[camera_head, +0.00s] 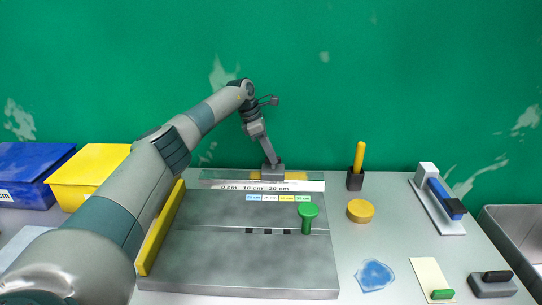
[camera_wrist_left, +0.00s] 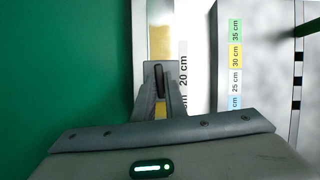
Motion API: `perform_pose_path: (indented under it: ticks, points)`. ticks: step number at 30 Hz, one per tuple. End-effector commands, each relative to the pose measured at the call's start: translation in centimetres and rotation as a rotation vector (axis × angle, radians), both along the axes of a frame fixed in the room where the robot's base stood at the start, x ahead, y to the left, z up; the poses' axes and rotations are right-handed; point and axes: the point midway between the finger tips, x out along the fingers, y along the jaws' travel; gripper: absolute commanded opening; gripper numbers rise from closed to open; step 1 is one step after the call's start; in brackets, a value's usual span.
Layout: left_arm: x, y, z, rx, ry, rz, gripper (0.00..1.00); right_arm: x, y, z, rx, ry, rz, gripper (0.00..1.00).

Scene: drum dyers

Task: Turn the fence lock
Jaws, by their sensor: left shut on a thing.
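My left gripper (camera_head: 270,158) reaches down at the back edge of a grey board (camera_head: 200,260), by the white ruler strip (camera_head: 230,186). It is shut on a small dark grey block (camera_head: 272,173), which seems to be the fence lock. In the left wrist view the gripper (camera_wrist_left: 159,105) has its fingers close together at this block (camera_wrist_left: 160,70), which has a dark slot. The block sits over a yellow bar (camera_wrist_left: 161,46) beside the 20 cm mark. The fingers hide part of the block, so its turn angle is unclear. My right gripper is not in view.
A green knob (camera_head: 308,212) stands on the board, right of the gripper. A yellow bar (camera_head: 160,232) edges the board's left side. A black holder (camera_head: 355,180) with a yellow handle, a yellow disc (camera_head: 360,210) and a blue-handled tool (camera_head: 440,197) are to the right.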

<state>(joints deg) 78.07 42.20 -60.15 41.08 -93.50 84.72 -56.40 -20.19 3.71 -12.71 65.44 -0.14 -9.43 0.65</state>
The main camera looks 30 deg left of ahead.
Motion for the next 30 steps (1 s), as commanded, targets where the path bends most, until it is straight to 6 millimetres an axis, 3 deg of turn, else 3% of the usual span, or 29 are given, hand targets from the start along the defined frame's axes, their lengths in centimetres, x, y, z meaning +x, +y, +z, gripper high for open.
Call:
perform_pose_path:
  ticks: [9,23,24,26,30]
  points:
    - [0.1,0.1,0.1,0.001,-0.003,-0.113,0.00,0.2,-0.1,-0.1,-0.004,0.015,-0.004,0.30]
    - [0.1,0.1,0.1,0.002,-0.003,-0.132,0.00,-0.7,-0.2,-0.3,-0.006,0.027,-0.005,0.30]
    - [0.1,0.1,0.1,0.002,-0.003,-0.132,0.15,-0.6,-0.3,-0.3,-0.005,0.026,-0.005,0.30]
    - [0.1,0.1,0.1,0.002,-0.003,-0.131,0.30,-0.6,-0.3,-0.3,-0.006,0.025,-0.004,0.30]
    - [0.1,0.1,0.1,0.001,-0.002,-0.131,0.30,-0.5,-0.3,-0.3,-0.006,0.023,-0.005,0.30]
